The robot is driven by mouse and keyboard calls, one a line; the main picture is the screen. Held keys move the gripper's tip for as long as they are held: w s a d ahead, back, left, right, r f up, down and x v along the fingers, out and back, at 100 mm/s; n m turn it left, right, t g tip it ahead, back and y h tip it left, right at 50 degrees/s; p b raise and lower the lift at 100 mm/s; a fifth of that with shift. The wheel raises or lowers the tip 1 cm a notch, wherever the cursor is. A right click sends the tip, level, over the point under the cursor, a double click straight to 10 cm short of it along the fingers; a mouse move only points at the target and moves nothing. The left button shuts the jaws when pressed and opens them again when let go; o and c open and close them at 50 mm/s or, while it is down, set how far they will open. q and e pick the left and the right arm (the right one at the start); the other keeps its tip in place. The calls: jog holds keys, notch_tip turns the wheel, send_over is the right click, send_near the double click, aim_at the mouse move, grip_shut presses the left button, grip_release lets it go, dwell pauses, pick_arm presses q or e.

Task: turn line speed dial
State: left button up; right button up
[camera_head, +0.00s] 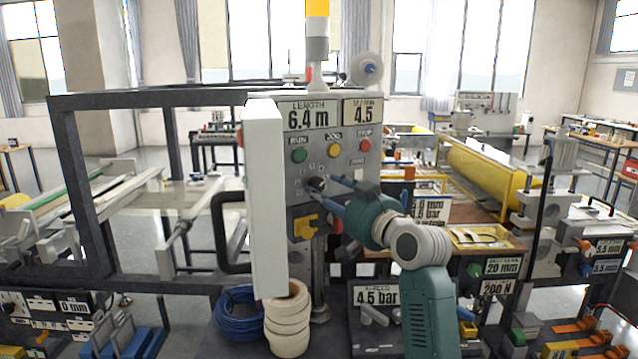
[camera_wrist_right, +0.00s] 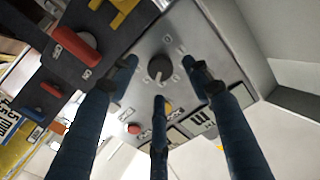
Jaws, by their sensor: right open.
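The grey control panel (camera_head: 347,168) stands in the middle of the head view. A dark round dial (camera_head: 317,184) sits on it below the buttons, and in the right wrist view the dial (camera_wrist_right: 160,68) shows a small light pointer at its lower edge. My right gripper (camera_head: 329,188) reaches in from the lower right with its blue fingers close to the dial. In the right wrist view the right gripper (camera_wrist_right: 160,77) is open, with three fingers spread around the dial and visible gaps to it. Contact cannot be told. My left gripper is not in view.
Above the dial are a green RUN button (camera_head: 299,155), a yellow button (camera_head: 334,150) and a red STOP button (camera_head: 365,145). Displays read 6.4 m and 4.5 m/min. A yellow switch (camera_head: 305,226) sits below. An open white cabinet door (camera_head: 264,200) borders the panel's left.

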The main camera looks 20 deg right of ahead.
aim_at(318, 189)
jog(key=shift+p+x, duration=0.5)
jog(key=shift+x, duration=1.6)
jog(key=shift+c, duration=0.5)
jog(key=shift+f, duration=0.15)
jog(key=c, duration=1)
